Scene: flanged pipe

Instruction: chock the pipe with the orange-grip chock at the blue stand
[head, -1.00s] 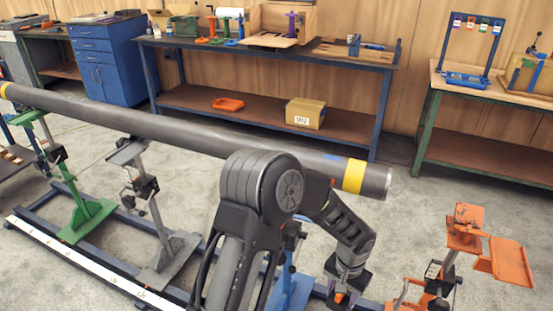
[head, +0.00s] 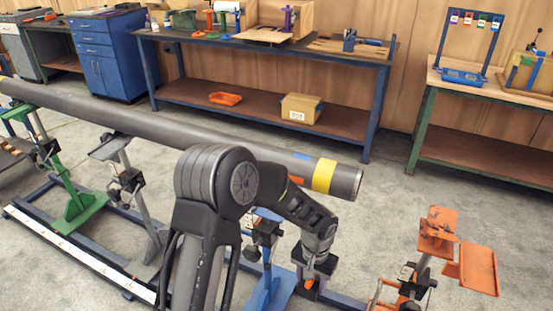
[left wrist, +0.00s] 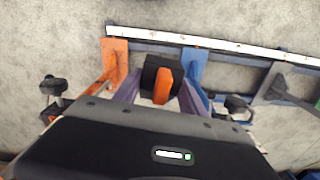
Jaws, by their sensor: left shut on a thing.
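The chock is a dark block (left wrist: 160,66) with an orange grip (left wrist: 163,86), seen in the left wrist view. My left gripper (head: 312,283) is shut on it, with a finger on each side of the orange grip. The blue stand (head: 266,291) is partly hidden behind my left arm; in the wrist view its blue part (left wrist: 195,68) is just right of the chock. The long grey pipe (head: 150,122) with a yellow band runs above the gripper, its end to the upper right of it. Contact between the pipe and the blue stand is hidden. My right gripper is out of view.
An orange stand (head: 437,236) is beyond the pipe's end, right of my gripper. Green (head: 80,212) and grey (head: 150,240) stands are to the left. A rail with a white strip (head: 80,253) runs along the floor. Behind, a blue workbench (head: 300,48) stands past clear floor.

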